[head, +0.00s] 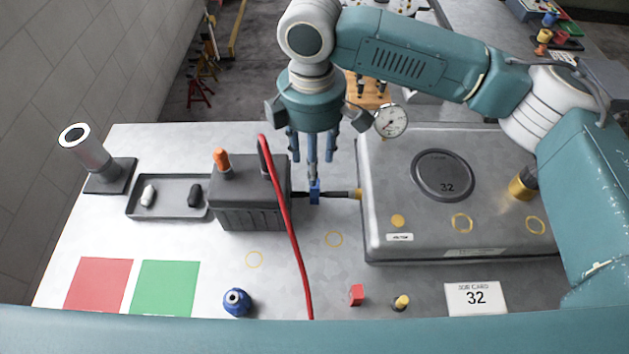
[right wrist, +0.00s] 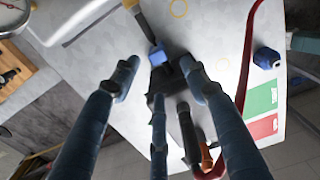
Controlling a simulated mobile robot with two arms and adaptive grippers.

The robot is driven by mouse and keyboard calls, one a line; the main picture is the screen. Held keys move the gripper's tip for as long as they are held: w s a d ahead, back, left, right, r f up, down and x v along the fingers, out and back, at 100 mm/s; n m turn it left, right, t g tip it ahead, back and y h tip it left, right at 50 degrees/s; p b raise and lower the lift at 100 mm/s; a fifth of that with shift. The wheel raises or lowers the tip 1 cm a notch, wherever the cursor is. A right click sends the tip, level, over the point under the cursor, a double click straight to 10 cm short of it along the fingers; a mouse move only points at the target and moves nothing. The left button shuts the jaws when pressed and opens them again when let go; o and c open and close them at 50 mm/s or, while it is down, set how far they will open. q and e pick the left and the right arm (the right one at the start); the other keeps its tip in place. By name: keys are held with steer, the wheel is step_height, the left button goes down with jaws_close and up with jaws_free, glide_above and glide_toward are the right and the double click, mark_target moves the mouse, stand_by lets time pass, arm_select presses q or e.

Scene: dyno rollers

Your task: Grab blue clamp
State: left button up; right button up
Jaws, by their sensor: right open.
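The blue clamp (head: 315,192) sits around a thin dark rod (head: 340,194) between the dark grey box and the metal case. The clamp also shows in the right wrist view (right wrist: 157,56). My right gripper (head: 312,162) comes down from above, its fingers open and pointing at the clamp. In the right wrist view my right gripper (right wrist: 158,82) has its fingers spread, with nothing between them, and the clamp lies beyond the fingertips. Whether any finger touches the clamp is unclear. My left gripper is not in view.
The dark grey box (head: 252,212) with orange and black posts stands left of the clamp, a red cable (head: 287,220) running from it. The metal case (head: 400,245) stands right. A blue knob (head: 237,302), red block (head: 356,295) and job card (head: 476,298) lie in front.

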mark_target(315, 191)
steer(key=shift+f, duration=0.8)
steer(key=f+p, duration=0.1)
steer(key=f, duration=0.1)
steer(key=f+p, duration=0.1)
steer(key=f, duration=0.1)
steer(key=shift+w+d+f, duration=0.15)
steer(key=shift+d, duration=0.05)
steer(key=shift+f+p, duration=0.3)
steer(key=shift+f, duration=0.25)
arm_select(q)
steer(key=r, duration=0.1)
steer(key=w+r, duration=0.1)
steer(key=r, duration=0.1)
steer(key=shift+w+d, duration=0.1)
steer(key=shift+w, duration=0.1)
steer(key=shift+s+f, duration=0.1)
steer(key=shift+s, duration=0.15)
arm_select(e)
jaws_close()
